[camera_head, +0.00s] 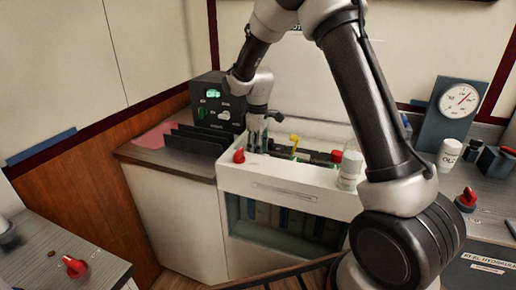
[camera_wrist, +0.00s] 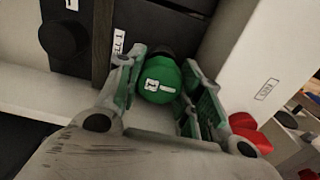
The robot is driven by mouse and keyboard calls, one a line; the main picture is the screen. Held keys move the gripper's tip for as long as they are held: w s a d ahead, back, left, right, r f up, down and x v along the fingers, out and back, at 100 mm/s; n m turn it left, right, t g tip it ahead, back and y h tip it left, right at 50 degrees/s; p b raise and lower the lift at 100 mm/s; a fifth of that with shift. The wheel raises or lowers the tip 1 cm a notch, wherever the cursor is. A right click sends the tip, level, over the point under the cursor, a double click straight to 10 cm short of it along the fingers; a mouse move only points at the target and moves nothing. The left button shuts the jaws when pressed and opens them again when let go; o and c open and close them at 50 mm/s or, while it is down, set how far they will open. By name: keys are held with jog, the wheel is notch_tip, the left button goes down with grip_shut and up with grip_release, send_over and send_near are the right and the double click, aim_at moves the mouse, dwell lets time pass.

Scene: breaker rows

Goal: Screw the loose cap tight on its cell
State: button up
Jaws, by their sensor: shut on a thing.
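My gripper (camera_wrist: 160,78) is shut on a round green cap (camera_wrist: 161,86), with a fingertip on each side of it. The cap has white marks on its top and sits against a dark part behind it; the joint between them is hidden. In the head view my gripper (camera_head: 256,138) points down at the left end of the open white case (camera_head: 268,187); the cap is too small to make out there. Dark cells (camera_head: 318,156) stand in a row in the case.
A red knob (camera_head: 239,156) sits close left of my gripper and another red one (camera_head: 336,156) at the case's right. A yellow piece (camera_head: 294,140) stands up between them. Black upright plates (camera_head: 196,140), a dark panel box (camera_head: 212,100) and a white jar (camera_head: 349,170) are nearby.

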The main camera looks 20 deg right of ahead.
jog(key=shift+f, duration=0.95)
jog(key=o, duration=0.9)
jog(key=shift+o, duration=0.2)
notch_tip(320, 180, up, 12)
jog(key=shift+w, duration=0.1)
